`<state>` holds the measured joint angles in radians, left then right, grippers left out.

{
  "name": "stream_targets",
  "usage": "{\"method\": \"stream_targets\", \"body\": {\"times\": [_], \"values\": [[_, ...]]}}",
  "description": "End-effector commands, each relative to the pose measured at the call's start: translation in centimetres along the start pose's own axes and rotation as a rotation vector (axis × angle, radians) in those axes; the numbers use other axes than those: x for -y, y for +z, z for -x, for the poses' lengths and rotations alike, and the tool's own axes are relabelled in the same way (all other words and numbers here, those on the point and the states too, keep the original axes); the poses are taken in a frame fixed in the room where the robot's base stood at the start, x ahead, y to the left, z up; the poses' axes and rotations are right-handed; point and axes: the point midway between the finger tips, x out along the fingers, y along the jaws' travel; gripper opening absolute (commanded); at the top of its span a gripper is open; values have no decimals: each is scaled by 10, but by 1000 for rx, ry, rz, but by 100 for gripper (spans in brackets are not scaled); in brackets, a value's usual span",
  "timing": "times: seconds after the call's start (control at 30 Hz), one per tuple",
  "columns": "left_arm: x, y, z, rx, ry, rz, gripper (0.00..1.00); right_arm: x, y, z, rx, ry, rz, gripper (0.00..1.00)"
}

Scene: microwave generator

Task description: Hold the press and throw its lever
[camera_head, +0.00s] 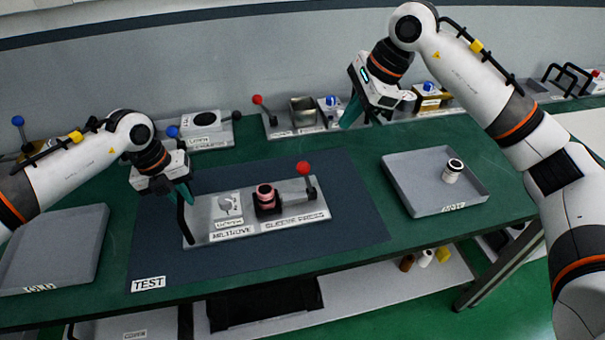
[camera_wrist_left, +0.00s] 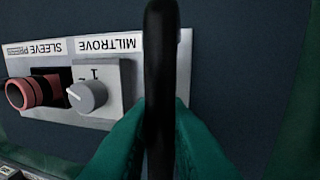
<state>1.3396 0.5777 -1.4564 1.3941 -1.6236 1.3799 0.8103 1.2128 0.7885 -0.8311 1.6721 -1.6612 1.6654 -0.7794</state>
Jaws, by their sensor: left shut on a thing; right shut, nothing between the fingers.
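The sleeve press (camera_head: 318,207) is a grey metal unit on the dark mat, labelled MILTROVE and SLEEVE PRESS. Its lever has a red ball (camera_head: 304,168) and stands roughly upright at its right end. A pink-red sleeve (camera_head: 265,191) sits in the black holder. My left gripper (camera_head: 186,194) is shut on a black handle (camera_head: 187,231) at the press's left end. The black handle also crosses the left wrist view (camera_wrist_left: 160,70) between the teal fingers. My right gripper (camera_head: 350,113) is shut and empty, raised behind and to the right of the lever.
A grey tray (camera_head: 403,187) with a small white jar (camera_head: 453,171) stands on the right. Another tray (camera_head: 80,225) lies on the left. Several devices with levers line the table's back, including one with a red ball (camera_head: 257,100). The mat (camera_head: 355,225) around the press is clear.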

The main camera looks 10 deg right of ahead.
Motion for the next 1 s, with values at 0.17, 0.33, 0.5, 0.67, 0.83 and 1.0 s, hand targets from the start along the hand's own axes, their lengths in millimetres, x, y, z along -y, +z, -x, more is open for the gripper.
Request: {"method": "stream_targets", "body": {"times": [0.17,0.33,0.5,0.67,0.83,1.0], "values": [[1,1,-2,3,-3,1,0,0,0,0,0,0,0,0],[1,1,-2,3,-3,1,0,0,0,0,0,0,0,0],[1,1,-2,3,-3,1,30,0,0,-1,0,0,0,0],[1,0,-1,2,-2,1,40,0,0,-1,0,0,0,0],[0,0,0,1,-1,1,40,0,0,0,0,0,0,0],[0,-1,15,-2,0,0,40,0,0,0,0,0,1,0]]}}
